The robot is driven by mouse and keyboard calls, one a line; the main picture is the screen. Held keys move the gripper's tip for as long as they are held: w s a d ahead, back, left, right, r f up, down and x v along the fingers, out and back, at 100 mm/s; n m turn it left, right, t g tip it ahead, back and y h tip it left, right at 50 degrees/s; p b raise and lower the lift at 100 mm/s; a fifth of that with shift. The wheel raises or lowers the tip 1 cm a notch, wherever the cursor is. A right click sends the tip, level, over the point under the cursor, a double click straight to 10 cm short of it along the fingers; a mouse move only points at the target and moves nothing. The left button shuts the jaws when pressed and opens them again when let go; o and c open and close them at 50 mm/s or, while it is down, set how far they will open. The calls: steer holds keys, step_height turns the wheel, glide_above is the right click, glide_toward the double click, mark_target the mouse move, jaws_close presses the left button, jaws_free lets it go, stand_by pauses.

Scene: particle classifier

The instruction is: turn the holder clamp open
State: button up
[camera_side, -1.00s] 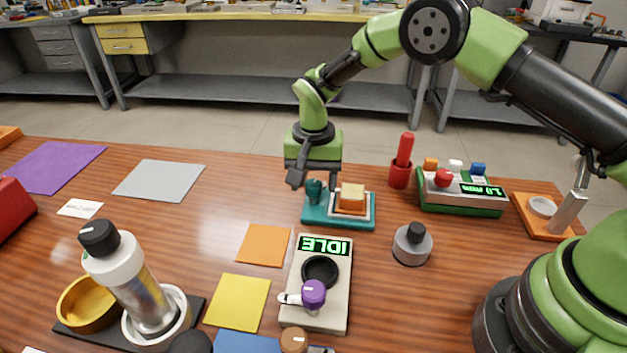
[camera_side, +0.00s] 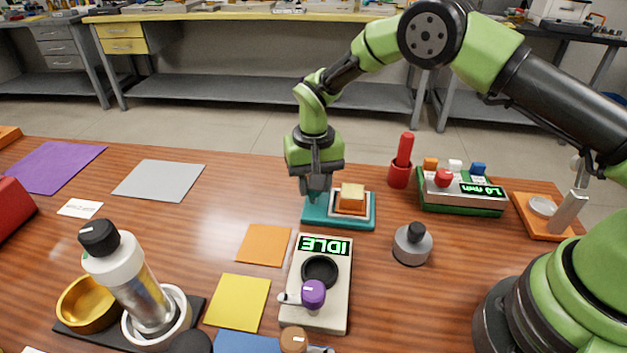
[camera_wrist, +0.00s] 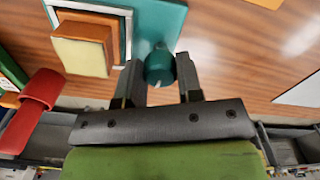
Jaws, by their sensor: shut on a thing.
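The holder is a teal base (camera_side: 365,222) on the wooden table. An orange-framed block with a tan top (camera_side: 352,197) sits on its right part. The holder clamp's round teal knob (camera_wrist: 159,68) stands at the base's left end. My gripper (camera_side: 317,187) points down over it and is shut on the knob, with one finger on each side in the wrist view. A small pale mark (camera_wrist: 158,83) shows on the knob's near edge there. The fingers hide most of the knob in the side view.
A red tool in its cup (camera_side: 400,174) and a green pump unit (camera_side: 460,206) stand to the right. A beige device reading IDLE (camera_side: 337,262) and a grey weight (camera_side: 412,245) stand nearer the camera. The table left of the holder is clear around a grey sheet (camera_side: 160,180).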

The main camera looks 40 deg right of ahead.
steer(key=shift+n, duration=0.6)
steer(key=o, duration=0.9)
step_height(320, 180, up, 10)
